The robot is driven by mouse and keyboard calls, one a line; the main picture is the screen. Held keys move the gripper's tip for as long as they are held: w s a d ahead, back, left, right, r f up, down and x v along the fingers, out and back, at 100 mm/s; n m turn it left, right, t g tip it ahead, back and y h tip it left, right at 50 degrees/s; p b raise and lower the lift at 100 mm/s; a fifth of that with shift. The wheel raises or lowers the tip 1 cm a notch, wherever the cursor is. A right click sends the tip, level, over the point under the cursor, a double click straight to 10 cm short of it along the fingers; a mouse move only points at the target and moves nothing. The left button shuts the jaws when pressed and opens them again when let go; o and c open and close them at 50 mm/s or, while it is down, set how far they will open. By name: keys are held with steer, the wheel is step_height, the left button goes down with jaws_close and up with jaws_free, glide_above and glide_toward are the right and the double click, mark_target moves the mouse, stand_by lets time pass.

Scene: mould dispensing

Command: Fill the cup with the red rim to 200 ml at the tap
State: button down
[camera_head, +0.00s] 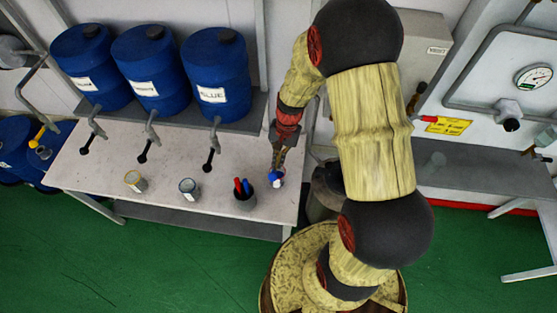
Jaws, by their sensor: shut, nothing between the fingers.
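My gripper (277,169) is shut and empty, pointing down at the right end of the white bench. A small pale cup (276,182) is right at its fingertips and partly hidden by them; I cannot tell whether they touch. A cup with a yellowish rim (135,181) and a cup with a bluish-grey rim (189,189) stand further left. No red rim can be made out clearly. Three blue drums each have a grey tap with a black end: left (94,124), middle (151,131) and right (215,134).
A dark holder (244,202) with red and blue sticks stands just left of my gripper. The blue drums (147,75) stand on a shelf behind the bench (110,165). A grey bucket (322,195) is right of the bench. The bench's front-left area is clear.

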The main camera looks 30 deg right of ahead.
steer(key=shift+s+a+f+t+h+b, duration=0.25)
steer(key=shift+f+t+h+b, duration=0.2)
steer(key=shift+t+h+b, duration=0.25)
steer(key=shift+s+a+f+t+b, duration=0.1)
steer(key=shift+s+f+t+b, duration=0.25)
steer(key=shift+f+t+b, duration=0.3)
steer(key=shift+w+r, duration=0.1)
steer(key=shift+r, duration=0.1)
stand_by(4.0)
steer(key=shift+r+p, duration=0.65)
steer(key=shift+p, duration=0.05)
steer(key=w+d+r+p, duration=0.1)
steer(key=d+r, duration=0.3)
steer(key=r, duration=0.8)
steer(key=shift+w+r, duration=0.2)
steer(key=shift+w, duration=0.5)
